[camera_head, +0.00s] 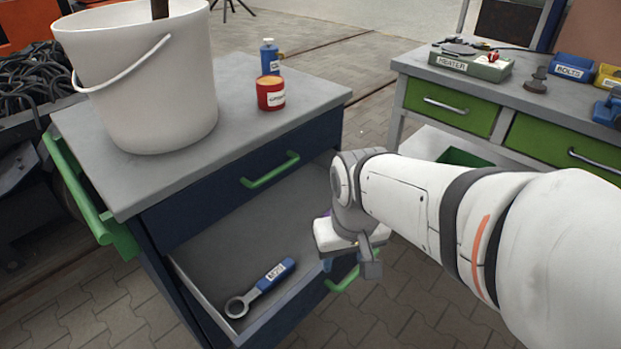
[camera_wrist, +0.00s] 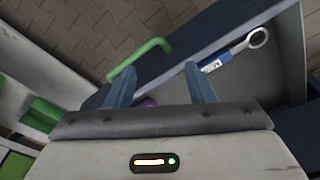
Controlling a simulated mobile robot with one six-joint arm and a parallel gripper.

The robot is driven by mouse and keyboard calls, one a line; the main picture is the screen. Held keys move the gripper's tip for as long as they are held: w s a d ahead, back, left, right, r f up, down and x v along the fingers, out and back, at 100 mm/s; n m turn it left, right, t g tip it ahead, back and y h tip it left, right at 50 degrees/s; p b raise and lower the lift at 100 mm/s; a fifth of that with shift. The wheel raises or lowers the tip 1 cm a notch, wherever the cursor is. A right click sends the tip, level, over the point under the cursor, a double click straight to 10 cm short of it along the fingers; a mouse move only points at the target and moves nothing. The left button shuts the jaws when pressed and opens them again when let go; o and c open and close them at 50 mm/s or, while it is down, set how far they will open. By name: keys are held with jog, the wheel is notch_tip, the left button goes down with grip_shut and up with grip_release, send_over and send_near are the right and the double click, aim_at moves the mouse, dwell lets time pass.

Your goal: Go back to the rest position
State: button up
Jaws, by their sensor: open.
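My gripper (camera_head: 352,262) is at the end of my white arm, which reaches in from the right in the head view. It hangs by the right side of an open drawer (camera_head: 187,283) in the dark blue cabinet. In the wrist view my gripper (camera_wrist: 160,92) shows two blue-grey fingers spread apart with no object seen held between them. A blue-handled ring wrench (camera_head: 262,287) lies in the drawer, apart from the gripper; it also shows in the wrist view (camera_wrist: 236,52). A small purple patch shows by the fingers, too small to identify.
A white bucket (camera_head: 150,85), a red tin (camera_head: 270,95) and a blue bottle (camera_head: 269,58) stand on the cabinet top. The drawer's green handle (camera_wrist: 140,58) is close to my gripper. A workbench (camera_head: 520,95) with green drawers stands at the right. Paved floor lies between.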

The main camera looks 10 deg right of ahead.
notch_tip(320, 180, up, 20)
jog(key=t+p, duration=0.1)
jog(key=p, duration=1.7)
jog(key=shift+r, duration=0.2)
jog(key=shift+f, duration=0.2)
jog(key=shift+c, duration=0.3)
jog(key=shift+c, duration=1.1)
